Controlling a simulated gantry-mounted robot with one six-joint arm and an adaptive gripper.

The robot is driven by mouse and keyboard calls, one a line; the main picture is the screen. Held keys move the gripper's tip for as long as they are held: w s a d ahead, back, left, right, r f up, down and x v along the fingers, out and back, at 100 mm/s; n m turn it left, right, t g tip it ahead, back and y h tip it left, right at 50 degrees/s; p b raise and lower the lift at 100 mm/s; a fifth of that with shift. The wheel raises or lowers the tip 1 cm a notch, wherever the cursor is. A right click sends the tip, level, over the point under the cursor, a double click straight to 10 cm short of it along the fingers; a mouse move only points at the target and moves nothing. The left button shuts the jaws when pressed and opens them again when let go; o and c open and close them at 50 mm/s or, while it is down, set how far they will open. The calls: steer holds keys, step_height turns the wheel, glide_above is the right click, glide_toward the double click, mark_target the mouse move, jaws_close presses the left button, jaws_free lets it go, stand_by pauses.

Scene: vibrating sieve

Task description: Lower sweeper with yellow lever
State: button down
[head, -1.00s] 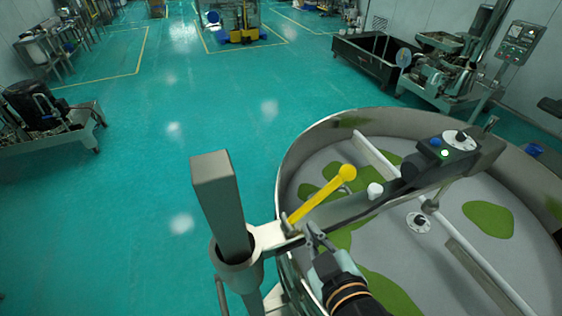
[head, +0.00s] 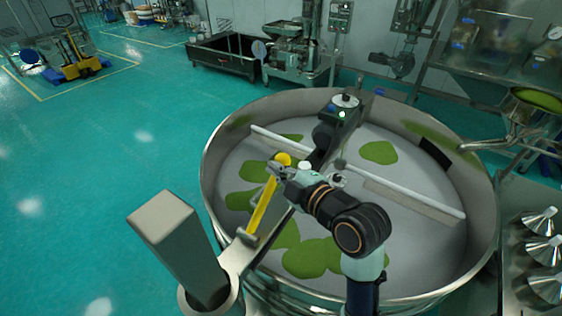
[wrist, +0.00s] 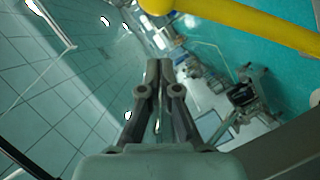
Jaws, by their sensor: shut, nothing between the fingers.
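The lever (wrist: 250,22) crosses the upper right there, apart from the fingers in the picture. The sweeper's pale bar (head: 395,190) spans the round sieve (head: 210,182) under the dark arm; its height above the sieve floor is unclear.
A square metal post (head: 175,240) stands at the front left, beside the sieve. A control box (head: 345,106) with a dial sits at the arm's far end. Green patches of material lie in the sieve. A chute (head: 515,130) and steel cones (head: 540,250) are at right.

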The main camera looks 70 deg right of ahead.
steer(key=d+f, duration=0.1)
steer(key=d, duration=0.1)
steer(key=d+f+p, duration=0.1)
steer(key=d, duration=0.1)
steer(key=shift+w+d+f, duration=0.1)
steer(key=shift+w+f, duration=0.2)
steer(key=d+f, duration=0.1)
steer(key=d+f+m+b, duration=0.1)
steer(key=d+f+m+y+b, duration=0.1)
steer(key=shift+s+d+f, duration=0.2)
steer(key=shift+s+f, duration=0.15)
steer(key=shift+s, duration=0.05)
